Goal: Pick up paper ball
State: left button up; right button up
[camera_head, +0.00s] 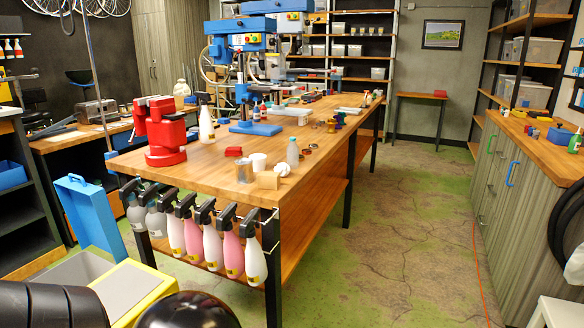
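A small white crumpled ball (282,169), which looks like the paper ball, rests on the near right part of the wooden workbench (215,175). It sits just behind a small tan box (268,181) and in front of a pale bottle (292,153). A white cup-like roll (258,161) and a metal can (244,172) stand to its left. Neither of my grippers shows in the head view, so their state is hidden.
Spray bottles (212,245) hang along the bench's near edge. A red vise (163,135) and a blue drill press (240,75) stand on the bench. A yellow-rimmed bin (155,290) is at lower left. The floor (400,220) right of the bench is open.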

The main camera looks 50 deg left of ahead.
aim_at(283, 169)
jog(key=i+j+u, duration=0.1)
jog(key=i, duration=1.25)
jog(key=i+z, duration=0.15)
jog(key=i, duration=0.3)
jog(key=i+j+z, duration=0.15)
jog(key=i, duration=0.3)
jog(key=i+j+z, duration=0.1)
jog(key=z, duration=0.65)
jog(key=i+j+z, duration=0.1)
jog(key=z, duration=0.6)
jog(key=j+z, duration=0.2)
jog(key=z, duration=0.55)
jog(key=j+z, duration=0.2)
jog(key=z, duration=0.5)
jog(key=j+z, duration=0.15)
jog(key=z, duration=0.6)
jog(key=k+j+z, duration=0.1)
jog(key=z, duration=0.65)
jog(key=k+z, duration=0.15)
jog(key=z, duration=0.55)
jog(key=k+z, duration=0.15)
jog(key=z, duration=0.6)
